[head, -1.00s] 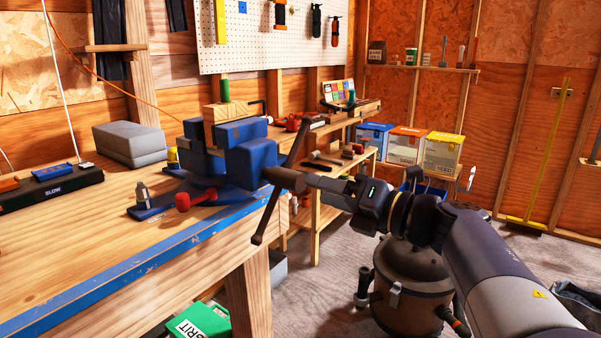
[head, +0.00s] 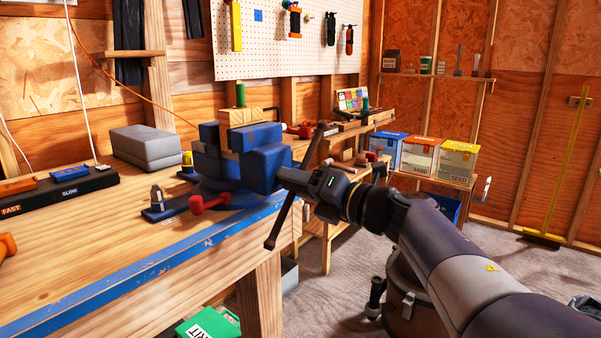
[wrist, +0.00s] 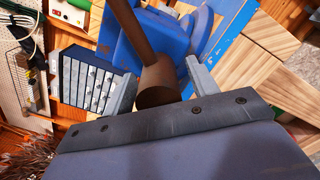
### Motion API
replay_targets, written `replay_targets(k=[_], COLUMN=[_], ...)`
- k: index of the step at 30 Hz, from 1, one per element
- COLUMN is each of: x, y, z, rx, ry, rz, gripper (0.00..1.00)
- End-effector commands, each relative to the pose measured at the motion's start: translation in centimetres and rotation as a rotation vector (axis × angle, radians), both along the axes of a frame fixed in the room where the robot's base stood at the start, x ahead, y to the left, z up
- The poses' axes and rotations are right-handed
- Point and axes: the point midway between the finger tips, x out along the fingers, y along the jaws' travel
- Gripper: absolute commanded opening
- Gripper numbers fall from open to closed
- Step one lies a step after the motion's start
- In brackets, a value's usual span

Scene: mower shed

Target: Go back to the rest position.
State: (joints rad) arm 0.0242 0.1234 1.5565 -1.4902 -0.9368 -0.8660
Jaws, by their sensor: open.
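My gripper (wrist: 161,84) is open at the front of the vise. In the wrist view its two pale fingers stand on either side of the brown screw head (wrist: 157,88), and the bar (wrist: 131,28) runs away from it. I cannot tell whether a finger touches the screw head. In the head view the fingers are mostly hidden.
The workbench (head: 120,240) with its blue front edge fills the left. A red-handled object (head: 208,203) and a grey case (head: 147,147) lie on it. Lidded bins (head: 420,157) stand on a shelf behind my arm. A brown canister (head: 405,300) stands on the floor below.

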Motion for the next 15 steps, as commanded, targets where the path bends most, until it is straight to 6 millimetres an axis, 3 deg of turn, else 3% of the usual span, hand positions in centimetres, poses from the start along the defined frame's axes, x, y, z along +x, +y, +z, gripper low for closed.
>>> replay_targets(k=[8,15], x=[-0.8,-3.2], y=[-1.1,-4.2], z=[0.1,0.2], rx=[-0.009,-0.011], ry=[-0.014,-0.014], rz=[-0.003,-0.005], gripper=[0.56,0.56])
